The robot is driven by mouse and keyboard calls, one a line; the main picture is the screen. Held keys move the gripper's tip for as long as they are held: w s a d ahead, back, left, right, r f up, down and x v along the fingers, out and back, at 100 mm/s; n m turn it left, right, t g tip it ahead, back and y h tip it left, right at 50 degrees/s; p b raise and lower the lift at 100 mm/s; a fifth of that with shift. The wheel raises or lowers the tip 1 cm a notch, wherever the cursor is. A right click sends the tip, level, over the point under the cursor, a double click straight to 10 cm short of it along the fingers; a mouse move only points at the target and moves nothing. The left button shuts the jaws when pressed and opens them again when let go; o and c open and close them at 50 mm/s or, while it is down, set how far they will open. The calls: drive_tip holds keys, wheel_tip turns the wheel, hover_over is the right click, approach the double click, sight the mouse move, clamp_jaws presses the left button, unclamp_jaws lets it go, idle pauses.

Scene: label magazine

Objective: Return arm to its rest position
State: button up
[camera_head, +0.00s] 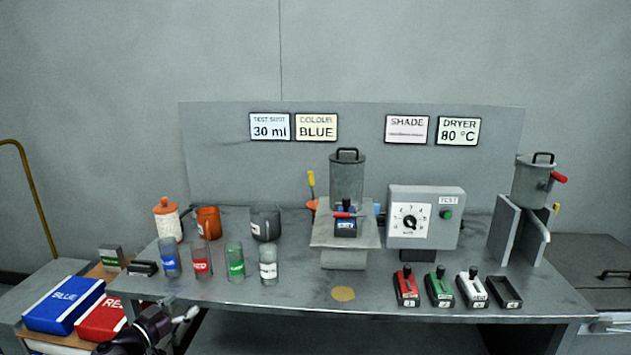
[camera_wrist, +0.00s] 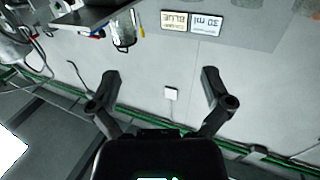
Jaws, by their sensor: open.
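My gripper (camera_wrist: 160,75) shows in the wrist view with its two dark fingers spread wide apart and nothing between them. In the head view, a dark part of my arm (camera_head: 148,328) is at the lower left, in front of the table's left front edge. It overlaps the view of the red box (camera_head: 98,320). I cannot make out the fingers clearly there.
The grey table (camera_head: 300,295) carries glasses, a metal canister on a stand (camera_head: 346,180), a test box (camera_head: 426,215) and several small coloured blocks. A blue box (camera_head: 65,303) lies left of my arm. The floor before the table is largely out of view.

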drive_tip(key=w+d+f+n+g, duration=0.15)
drive_tip(key=d+f+g, duration=0.4)
drive_tip(key=d, duration=0.85)
drive_tip(key=w+d+f+g, duration=0.35)
drive_tip(key=d+f, duration=0.25)
drive_tip(key=d, duration=0.8)
drive_tip(key=s+d+f+n+g+y, duration=0.1)
drive_tip(key=s+d+f+g+y, duration=0.2)
drive_tip(key=d, duration=0.4)
drive_tip(key=s+d+f+n+g+y, duration=0.2)
drive_tip(key=s+d+y, duration=0.1)
drive_tip(key=s+d, duration=0.3)
drive_tip(key=s+d+f+n+g+y, duration=0.1)
drive_tip(key=s+d+f+g+y, duration=0.15)
drive_tip(key=d, duration=0.55)
wheel_tip(320, 180, up, 18)
drive_tip(key=p, duration=1.7)
drive_tip(key=shift+s+t+p, duration=0.3)
drive_tip(key=shift+s+t, duration=0.05)
